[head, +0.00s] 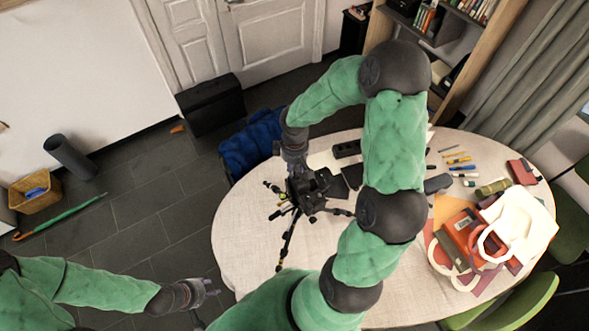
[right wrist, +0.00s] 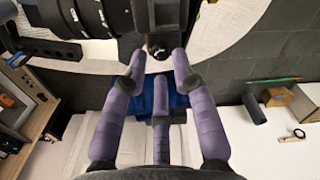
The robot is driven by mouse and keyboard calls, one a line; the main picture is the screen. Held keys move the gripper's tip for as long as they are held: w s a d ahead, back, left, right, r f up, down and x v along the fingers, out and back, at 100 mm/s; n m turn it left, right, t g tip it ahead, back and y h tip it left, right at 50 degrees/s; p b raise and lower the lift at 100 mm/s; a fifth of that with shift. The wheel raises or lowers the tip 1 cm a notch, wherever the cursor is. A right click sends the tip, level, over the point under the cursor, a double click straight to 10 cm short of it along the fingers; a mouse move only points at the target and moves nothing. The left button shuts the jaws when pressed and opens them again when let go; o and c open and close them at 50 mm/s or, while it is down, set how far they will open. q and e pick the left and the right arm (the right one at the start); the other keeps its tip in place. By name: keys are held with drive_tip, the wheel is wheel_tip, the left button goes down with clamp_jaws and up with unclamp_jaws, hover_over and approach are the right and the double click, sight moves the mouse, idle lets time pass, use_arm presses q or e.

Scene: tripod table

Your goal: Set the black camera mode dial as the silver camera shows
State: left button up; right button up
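The black camera (head: 318,184) stands on a small black tripod (head: 290,237) on the round table. In the right wrist view, large dark camera parts (right wrist: 85,15) fill the upper left. My right gripper (head: 294,172) reaches down at the camera's left side. In the right wrist view its purple fingers (right wrist: 160,58) are apart, with their tips at either side of a small black part (right wrist: 157,42); I cannot tell whether they touch it or whether it is the mode dial. My left gripper (head: 212,290) is open and empty, left of the table. I cannot make out the silver camera; my right arm covers part of the table.
The pale round table (head: 235,245) carries pens (head: 459,160), a red box (head: 522,172), and a white bag (head: 520,225) with books at the right. A dark flat object (head: 347,149) lies behind the camera.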

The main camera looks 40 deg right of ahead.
drive_tip(key=shift+s+a+f, duration=0.1)
drive_tip(key=shift+s+f, duration=0.05)
drive_tip(key=shift+f, duration=0.95)
drive_tip(key=shift+r, duration=0.1)
clamp_jaws()
unclamp_jaws()
drive_tip(key=shift+r, duration=0.1)
wheel_tip(320, 180, up, 12)
